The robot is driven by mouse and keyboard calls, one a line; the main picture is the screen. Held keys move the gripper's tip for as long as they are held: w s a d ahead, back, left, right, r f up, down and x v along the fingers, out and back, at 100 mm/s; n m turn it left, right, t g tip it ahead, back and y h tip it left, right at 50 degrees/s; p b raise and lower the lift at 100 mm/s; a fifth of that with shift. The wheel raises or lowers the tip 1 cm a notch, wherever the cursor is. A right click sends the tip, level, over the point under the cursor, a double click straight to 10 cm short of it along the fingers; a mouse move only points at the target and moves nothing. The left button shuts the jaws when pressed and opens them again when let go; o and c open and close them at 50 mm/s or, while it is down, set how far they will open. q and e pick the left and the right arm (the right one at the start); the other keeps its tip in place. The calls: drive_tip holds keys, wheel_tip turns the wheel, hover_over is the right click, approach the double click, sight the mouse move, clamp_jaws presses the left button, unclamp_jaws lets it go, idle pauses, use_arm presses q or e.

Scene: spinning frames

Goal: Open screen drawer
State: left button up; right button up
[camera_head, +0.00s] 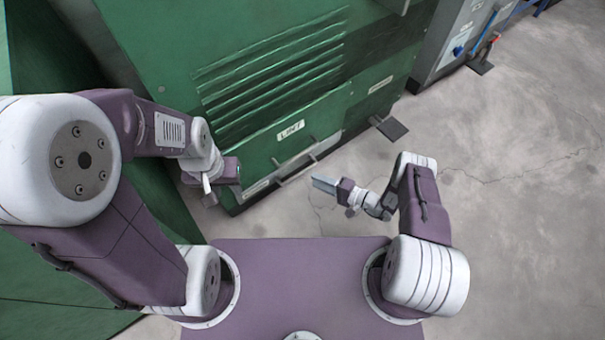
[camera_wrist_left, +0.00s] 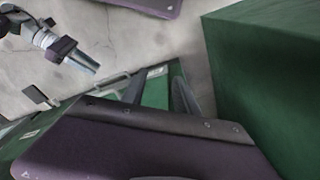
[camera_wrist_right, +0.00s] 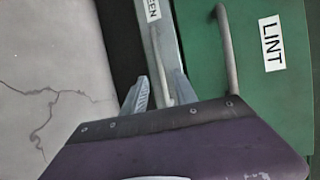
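The screen drawer is a narrow grey front (camera_head: 328,145) low on the green machine, below the LINT door (camera_head: 300,112). Its label, partly reading "EEN", shows in the right wrist view (camera_wrist_right: 153,10). A grey bar handle (camera_head: 297,172) stands out from the drawer; in the right wrist view the handle (camera_wrist_right: 158,55) lines up between the fingers. My right gripper (camera_head: 318,183) is open, in front of the machine, and looks apart from the handle. My left gripper (camera_head: 232,186) is near the machine's lower left corner; the left wrist view shows its fingers (camera_wrist_left: 160,92) apart and empty.
The LINT door has its own bar handle (camera_wrist_right: 228,50) beside the drawer. A dark flat plate (camera_head: 390,128) sticks out low to the right. A green surface (camera_wrist_left: 270,85) stands close to the left gripper. The concrete floor (camera_head: 510,200) on the right is clear.

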sight(299, 173)
drive_tip(key=b+x, duration=0.4)
drive_tip(key=x, duration=0.4)
drive_tip(key=shift+a+f+b, duration=0.1)
drive_tip(key=shift+a+b, duration=0.2)
drive_tip(key=shift+a, duration=0.05)
clamp_jaws()
idle(0.9)
